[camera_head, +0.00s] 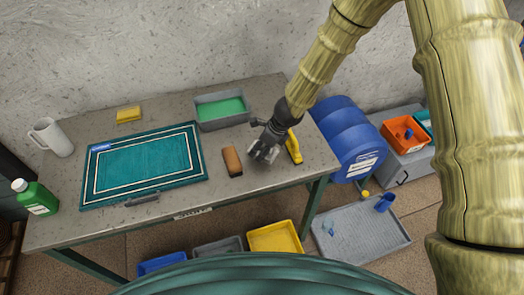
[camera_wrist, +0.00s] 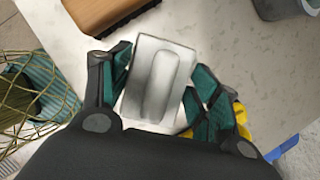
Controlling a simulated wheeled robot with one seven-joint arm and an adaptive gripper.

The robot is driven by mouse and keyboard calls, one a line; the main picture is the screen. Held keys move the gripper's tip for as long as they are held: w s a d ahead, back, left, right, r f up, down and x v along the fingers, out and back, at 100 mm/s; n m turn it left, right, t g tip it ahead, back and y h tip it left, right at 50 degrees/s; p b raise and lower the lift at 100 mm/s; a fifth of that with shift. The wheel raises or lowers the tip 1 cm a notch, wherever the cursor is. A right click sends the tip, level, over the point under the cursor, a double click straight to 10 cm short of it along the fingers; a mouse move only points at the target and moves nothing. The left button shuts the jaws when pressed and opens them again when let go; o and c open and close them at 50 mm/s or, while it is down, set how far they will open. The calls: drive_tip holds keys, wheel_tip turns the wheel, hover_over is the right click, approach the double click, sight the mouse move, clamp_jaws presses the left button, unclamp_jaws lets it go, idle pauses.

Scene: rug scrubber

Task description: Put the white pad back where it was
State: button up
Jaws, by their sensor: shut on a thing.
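The white pad (camera_wrist: 178,60) is a pale grey-white block with a raised oblong grip on top. In the wrist view it sits between the two green-padded fingers of my gripper (camera_wrist: 158,92), which is shut on it. In the head view my gripper (camera_head: 263,152) is over the right part of the grey table (camera_head: 255,185), between the brown brush and a yellow object. The pad is mostly hidden by the fingers there. I cannot tell whether it touches the table.
The brown brush (camera_head: 232,161) lies left of my gripper, and the yellow object (camera_head: 294,146) close to its right. A grey tray with green contents (camera_head: 221,125) stands behind. The teal rug (camera_head: 145,165), yellow sponge (camera_head: 128,114), mug (camera_head: 52,138) and green bottle (camera_head: 37,198) are further left.

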drive_tip(key=shift+a+f+b, duration=0.1)
drive_tip(key=shift+f+b, duration=0.3)
drive_tip(key=shift+f, duration=0.15)
wheel_tip(320, 180, down, 2)
drive_tip(key=shift+w+f+b, duration=0.1)
drive_tip(key=shift+f+b, duration=0.05)
drive_tip(key=shift+b, duration=0.55)
drive_tip(key=shift+f, duration=0.1)
drive_tip(key=o, duration=1.2)
drive_tip(key=shift+c, duration=0.2)
